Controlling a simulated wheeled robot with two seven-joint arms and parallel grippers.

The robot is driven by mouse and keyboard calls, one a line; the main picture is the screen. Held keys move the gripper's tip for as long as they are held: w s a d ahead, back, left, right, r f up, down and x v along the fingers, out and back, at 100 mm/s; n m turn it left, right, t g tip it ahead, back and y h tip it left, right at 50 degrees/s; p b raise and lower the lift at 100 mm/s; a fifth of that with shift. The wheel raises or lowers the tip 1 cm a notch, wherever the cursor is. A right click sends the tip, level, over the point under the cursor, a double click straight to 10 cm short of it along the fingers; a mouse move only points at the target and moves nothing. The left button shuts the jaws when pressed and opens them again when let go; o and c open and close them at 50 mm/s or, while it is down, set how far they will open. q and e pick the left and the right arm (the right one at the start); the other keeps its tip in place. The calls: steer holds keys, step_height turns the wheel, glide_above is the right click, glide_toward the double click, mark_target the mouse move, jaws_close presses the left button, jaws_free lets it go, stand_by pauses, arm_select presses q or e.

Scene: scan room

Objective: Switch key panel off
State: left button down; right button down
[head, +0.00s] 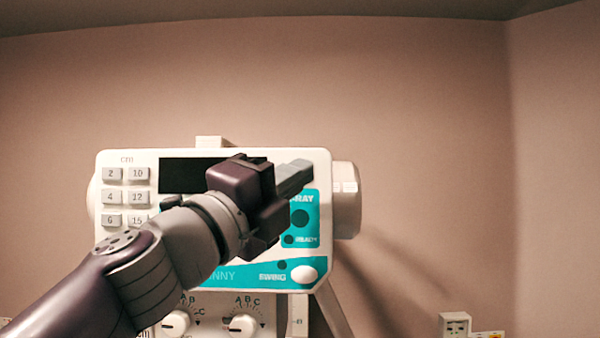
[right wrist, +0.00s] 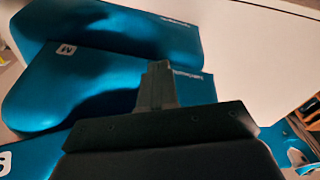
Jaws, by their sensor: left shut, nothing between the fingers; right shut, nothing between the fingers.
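The key panel (head: 240,163) is a white box with teal parts, in the middle of the head view. It has grey number keys (head: 138,174) at its left, a dark display (head: 185,172), a teal X-RAY area (head: 305,225) and a white round knob (head: 304,273) at its lower right. My left gripper (head: 296,173) is shut and empty, in front of the panel's upper right part. My left arm hides the panel's middle; I cannot tell whether the fingertips touch it. My right gripper (right wrist: 157,80) is shut and empty in the right wrist view, near teal padded shapes.
Two dials (head: 243,325) sit on a white unit below the panel. A small white box (head: 455,325) stands at the lower right. The wall to the right of the panel is bare. In the right wrist view, several teal pads (right wrist: 75,85) lie by a pale surface (right wrist: 250,50).

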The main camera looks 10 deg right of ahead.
arm_select(q)
steer(key=s, duration=0.2)
steer(key=s+a, duration=0.1)
steer(key=s, duration=0.1)
steer(key=shift+s+a, duration=0.2)
steer(key=shift+s, duration=0.1)
stand_by(0.6)
